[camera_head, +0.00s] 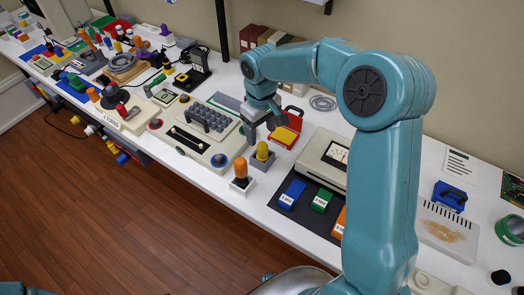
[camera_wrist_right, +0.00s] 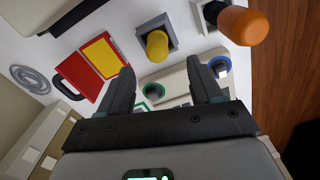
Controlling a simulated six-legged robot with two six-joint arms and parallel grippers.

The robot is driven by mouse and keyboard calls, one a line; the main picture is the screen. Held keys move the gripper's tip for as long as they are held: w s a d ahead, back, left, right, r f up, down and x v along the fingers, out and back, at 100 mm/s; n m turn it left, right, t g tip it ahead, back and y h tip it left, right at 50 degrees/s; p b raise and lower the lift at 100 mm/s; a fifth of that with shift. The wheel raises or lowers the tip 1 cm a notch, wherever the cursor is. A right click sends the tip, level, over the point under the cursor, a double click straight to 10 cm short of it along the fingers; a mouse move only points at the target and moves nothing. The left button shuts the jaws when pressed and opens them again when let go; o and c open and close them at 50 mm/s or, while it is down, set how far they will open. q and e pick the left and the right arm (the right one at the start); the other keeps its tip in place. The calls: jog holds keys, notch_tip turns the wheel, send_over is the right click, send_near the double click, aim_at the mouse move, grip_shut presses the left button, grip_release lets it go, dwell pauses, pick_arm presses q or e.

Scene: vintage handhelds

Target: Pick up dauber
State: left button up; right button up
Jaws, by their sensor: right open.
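Two knobbed pieces stand in square holders near the middle of the table, and I cannot tell for certain which is the dauber. One has a yellow knob (camera_head: 262,151) in a grey holder (camera_head: 263,163); it also shows in the right wrist view (camera_wrist_right: 157,46), beyond and between the fingertips. The other has an orange handle (camera_head: 241,167) in a white holder (camera_head: 242,187), nearer the front edge; it shows in the right wrist view (camera_wrist_right: 243,26) too. My right gripper (camera_head: 262,129) is open and empty, above and behind the yellow knob; its fingers also show in the wrist view (camera_wrist_right: 159,67). My left gripper is not seen.
An open red case (camera_head: 285,136) with a yellow panel lies right of the yellow knob. A beige keyed machine (camera_head: 205,128) is on the left. A dark mat holds blue (camera_head: 291,194), green (camera_head: 321,199) and orange blocks. The wall rises behind.

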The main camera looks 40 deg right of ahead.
aim_at(262, 144)
notch_tip(262, 144, down, 3)
jog(key=shift+s+r, duration=0.1)
jog(key=shift+r, duration=0.05)
jog(key=f, duration=0.6)
jog(key=shift+d, duration=0.2)
jog(key=shift+r, duration=0.15)
jog(key=shift+c, duration=0.6)
jog(key=c, duration=1)
